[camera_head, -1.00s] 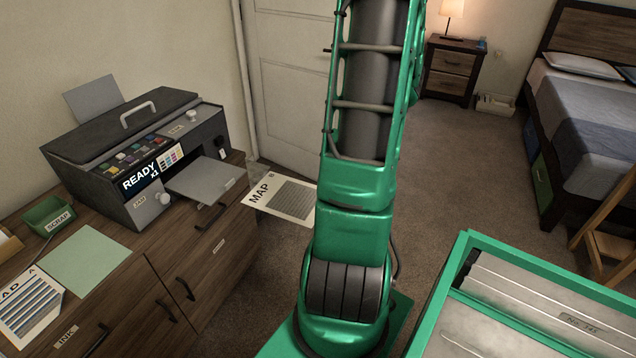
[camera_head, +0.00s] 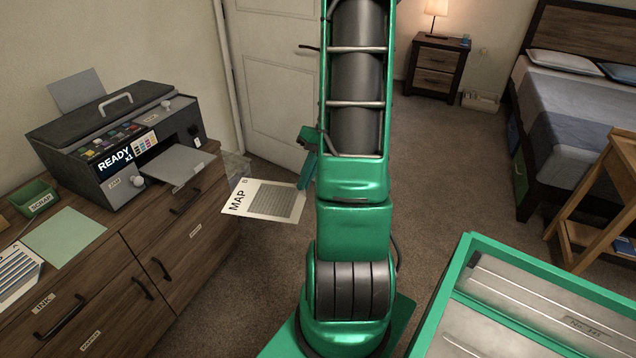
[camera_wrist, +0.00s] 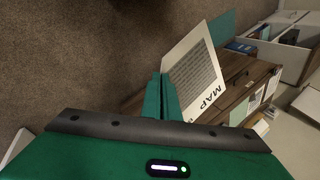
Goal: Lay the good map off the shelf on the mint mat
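A white sheet marked MAP B (camera_head: 264,199), with a grey printed block, hangs in the air right of the drawer cabinet. My gripper (camera_head: 305,168) is at its right edge, partly hidden behind my arm. In the wrist view my gripper (camera_wrist: 163,97) has its green fingers close together on the edge of the map (camera_wrist: 196,72), seemingly pinching it. The mint mat (camera_head: 65,236) lies flat and bare on the cabinet top, left of the map and in front of the printer.
A printer (camera_head: 118,150) reading READY x1, its output tray (camera_head: 178,164) jutting out, stands between map and wall. A green SCRAP bin (camera_head: 34,198) is left of the mat. A striped printed sheet (camera_head: 16,272) lies close to the mat's near side.

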